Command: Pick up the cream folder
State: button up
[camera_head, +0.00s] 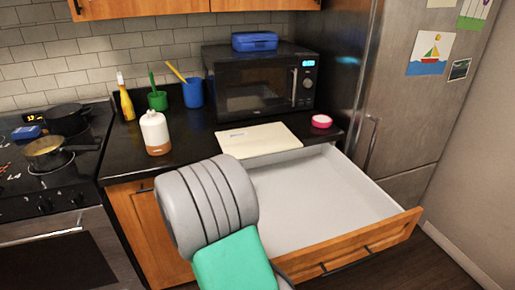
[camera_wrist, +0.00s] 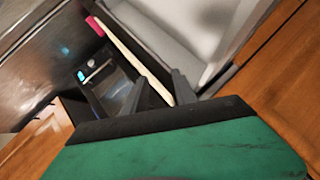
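The cream folder (camera_head: 258,140) lies flat on the dark counter in front of the microwave, its front edge near the open drawer. In the wrist view it shows edge-on as a thin pale strip (camera_wrist: 135,57) running down toward my fingers. My gripper (camera_wrist: 159,88) is open, with two dark fingers apart and the strip's near end in line with the gap between them. I cannot tell if either finger touches it. In the head view my grey and green arm hides the gripper.
An open drawer (camera_head: 325,200) with an empty white inside juts out below the counter. The microwave (camera_head: 258,85) stands behind the folder, a pink round item (camera_head: 321,121) to its right and a white bottle (camera_head: 156,133) to its left. The fridge (camera_head: 345,75) bounds the right.

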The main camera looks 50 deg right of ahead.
aim_at(263, 151)
jog(key=d+n+h, duration=0.1)
jog(key=d, duration=0.4)
jog(key=d+n+h, duration=0.1)
jog(key=d+h, duration=0.1)
jog(key=d, duration=0.3)
jog(key=d+n+h, duration=0.1)
jog(key=d, duration=0.5)
jog(key=shift+w+f+n+h, duration=0.2)
jog(key=shift+f+n+h, duration=0.1)
jog(key=shift+f, duration=0.1)
jog(key=shift+c, duration=0.2)
grip_shut()
